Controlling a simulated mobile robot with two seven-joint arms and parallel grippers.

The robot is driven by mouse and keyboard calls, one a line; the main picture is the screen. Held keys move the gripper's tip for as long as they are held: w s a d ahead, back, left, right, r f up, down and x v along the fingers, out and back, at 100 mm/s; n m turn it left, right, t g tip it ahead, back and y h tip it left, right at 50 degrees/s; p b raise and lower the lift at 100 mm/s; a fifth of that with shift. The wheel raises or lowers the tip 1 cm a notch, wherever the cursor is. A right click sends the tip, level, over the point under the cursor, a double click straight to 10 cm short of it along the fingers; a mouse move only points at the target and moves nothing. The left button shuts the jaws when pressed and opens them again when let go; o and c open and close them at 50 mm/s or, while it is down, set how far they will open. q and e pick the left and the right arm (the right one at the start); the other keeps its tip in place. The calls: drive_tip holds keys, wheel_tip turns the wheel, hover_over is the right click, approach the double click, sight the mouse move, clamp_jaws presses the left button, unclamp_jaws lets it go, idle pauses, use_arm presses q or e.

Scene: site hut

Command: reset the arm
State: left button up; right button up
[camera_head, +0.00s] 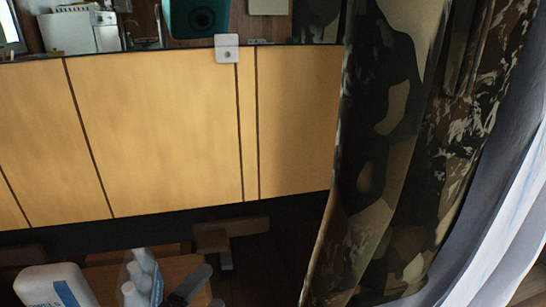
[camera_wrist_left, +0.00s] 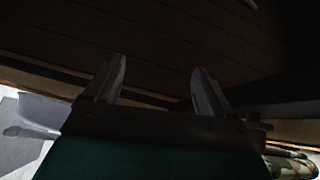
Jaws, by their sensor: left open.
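My left gripper (camera_head: 212,284) shows at the bottom edge of the head view, low in front of the yellow wooden front. Only its dark fingers show there, partly cut off by the frame. In the left wrist view the two fingers of the left gripper (camera_wrist_left: 159,70) stand wide apart with nothing between them. Beyond them is a dark, plank-like surface. My right gripper is in neither view.
A yellow panelled counter front (camera_head: 160,130) fills the left and middle. A white appliance (camera_head: 80,32) and a teal object (camera_head: 196,18) stand above it. Camouflage cloth (camera_head: 400,150) hangs at the right. A brown wooden piece (camera_head: 230,228) sits low in the shadow.

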use_arm(q)
drive_tip(key=s+a+f+n+g+y, duration=0.1)
drive_tip(key=s+f+n+g+y, duration=0.2)
drive_tip(key=f+n, duration=0.45)
drive_tip(key=s+a+f+n+g+y, duration=0.1)
drive_tip(key=s+a+f+n+g, duration=0.3)
drive_tip(key=n, duration=0.7)
wheel_tip(320, 180, up, 12)
drive_tip(key=s+a+t+y+p, duration=0.1)
drive_tip(key=s+p, duration=0.1)
drive_tip(key=p, duration=1.6)
drive_tip(key=shift+s+t+p, duration=0.3)
drive_tip(key=shift+p, duration=0.05)
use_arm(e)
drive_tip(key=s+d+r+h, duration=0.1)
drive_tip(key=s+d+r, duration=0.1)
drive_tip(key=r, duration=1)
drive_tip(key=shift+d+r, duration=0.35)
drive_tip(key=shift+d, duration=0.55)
use_arm(q)
drive_tip(key=shift+a, duration=0.1)
